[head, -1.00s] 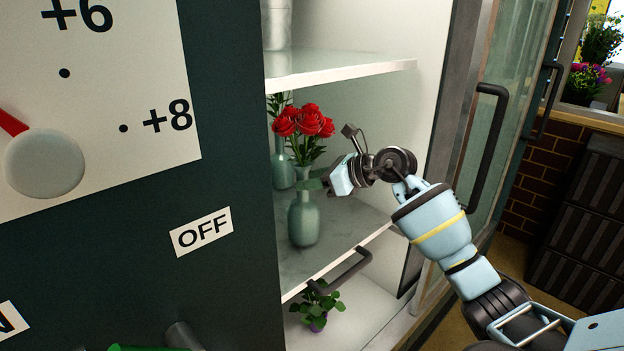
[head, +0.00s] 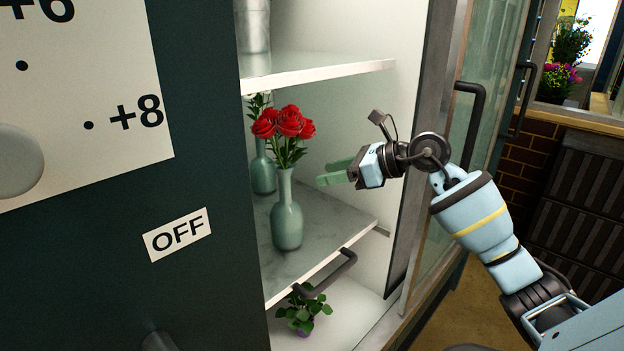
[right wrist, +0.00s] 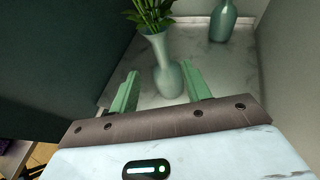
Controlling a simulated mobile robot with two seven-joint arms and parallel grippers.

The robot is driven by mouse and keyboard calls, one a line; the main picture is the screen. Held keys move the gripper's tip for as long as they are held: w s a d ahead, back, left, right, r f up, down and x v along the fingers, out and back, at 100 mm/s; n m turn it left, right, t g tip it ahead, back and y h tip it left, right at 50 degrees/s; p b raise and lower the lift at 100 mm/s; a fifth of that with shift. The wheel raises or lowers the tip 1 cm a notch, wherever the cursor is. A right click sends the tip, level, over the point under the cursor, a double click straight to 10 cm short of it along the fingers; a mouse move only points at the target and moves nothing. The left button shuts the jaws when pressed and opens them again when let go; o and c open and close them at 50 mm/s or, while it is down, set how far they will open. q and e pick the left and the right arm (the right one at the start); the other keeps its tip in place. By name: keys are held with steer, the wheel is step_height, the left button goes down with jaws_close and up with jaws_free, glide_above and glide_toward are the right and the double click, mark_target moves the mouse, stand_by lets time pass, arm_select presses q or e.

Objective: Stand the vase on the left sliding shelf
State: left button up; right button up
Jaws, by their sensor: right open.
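A pale green vase (head: 287,222) with red roses (head: 283,123) stands upright on the left end of the middle shelf (head: 345,216), which has a dark handle at its front edge. My right gripper (head: 334,172) is open and empty, to the right of the vase neck and apart from it. In the right wrist view the vase (right wrist: 168,78) stands beyond and between the two green fingers (right wrist: 160,92). A second green vase (head: 262,172) with white flowers stands behind, partly hidden by the roses. My left gripper is not in view.
An upper shelf (head: 320,74) holds a metallic container (head: 253,38). A small potted plant (head: 303,311) sits below. A dark panel with a dial and an OFF label (head: 177,235) borders the left. A glass door (head: 442,210) stands open at right.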

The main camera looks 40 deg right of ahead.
steer(key=shift+v, duration=1.15)
